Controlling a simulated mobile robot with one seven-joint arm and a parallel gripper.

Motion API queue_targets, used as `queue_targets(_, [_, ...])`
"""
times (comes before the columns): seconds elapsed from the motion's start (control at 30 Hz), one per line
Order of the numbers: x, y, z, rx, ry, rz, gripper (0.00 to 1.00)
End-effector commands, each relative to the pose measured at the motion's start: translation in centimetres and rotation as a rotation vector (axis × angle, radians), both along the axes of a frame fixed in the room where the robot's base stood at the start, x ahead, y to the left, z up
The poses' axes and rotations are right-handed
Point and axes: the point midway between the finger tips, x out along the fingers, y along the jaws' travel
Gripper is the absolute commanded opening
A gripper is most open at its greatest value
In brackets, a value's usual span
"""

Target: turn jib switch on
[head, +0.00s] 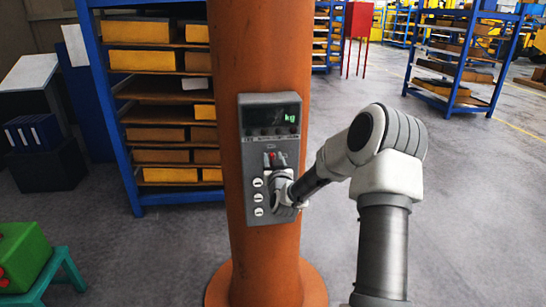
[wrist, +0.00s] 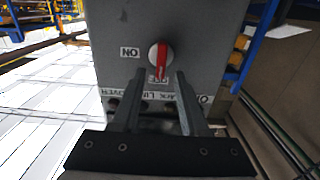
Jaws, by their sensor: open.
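A grey control box (head: 257,207) is mounted on an orange column. A red-handled rotary switch (wrist: 159,56) is on the box face in the wrist view. Its handle points down in that view, toward a small label that seems to read OFF. An ON label (wrist: 129,52), upside down, is to its left. The red also shows small in the head view (head: 271,155). My gripper (wrist: 160,75) is open. Its fingertips are on either side of the handle's lower end, with a gap on both sides. Whether they touch the box face I cannot tell.
The orange column (head: 290,257) stands on the floor. A blue shelf rack (head: 119,110) with bins is behind it on the left. A green box (head: 25,255) sits on a teal stool (head: 64,270) at lower left. Open floor lies to the right.

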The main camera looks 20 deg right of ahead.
Motion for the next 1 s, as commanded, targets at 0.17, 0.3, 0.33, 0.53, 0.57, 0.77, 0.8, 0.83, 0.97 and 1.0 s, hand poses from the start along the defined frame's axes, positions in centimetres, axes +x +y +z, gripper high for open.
queue_targets(0.17, [0.20,-0.03,0.02,0.000,0.000,0.000,0.44])
queue_targets(0.3, [0.18,-0.04,0.01,0.000,0.000,0.000,0.42])
queue_targets(0.33, [0.17,-0.04,0.01,0.000,0.000,0.000,0.37])
queue_targets(0.53, [0.15,-0.04,0.01,0.000,0.000,0.000,0.01])
queue_targets(0.57, [0.15,-0.04,0.02,0.000,0.000,0.000,0.00])
queue_targets(0.77, [0.15,-0.03,0.02,0.000,0.000,0.000,0.00])
queue_targets(0.8, [0.14,-0.04,0.02,0.000,0.000,0.000,0.00])
queue_targets(0.83, [0.14,-0.04,0.01,0.000,0.000,0.000,0.00])
queue_targets(0.97, [0.14,-0.06,-0.10,0.010,-0.004,0.000,0.00])
queue_targets(1.0, [0.13,-0.08,-0.16,0.018,-0.006,0.000,0.00])
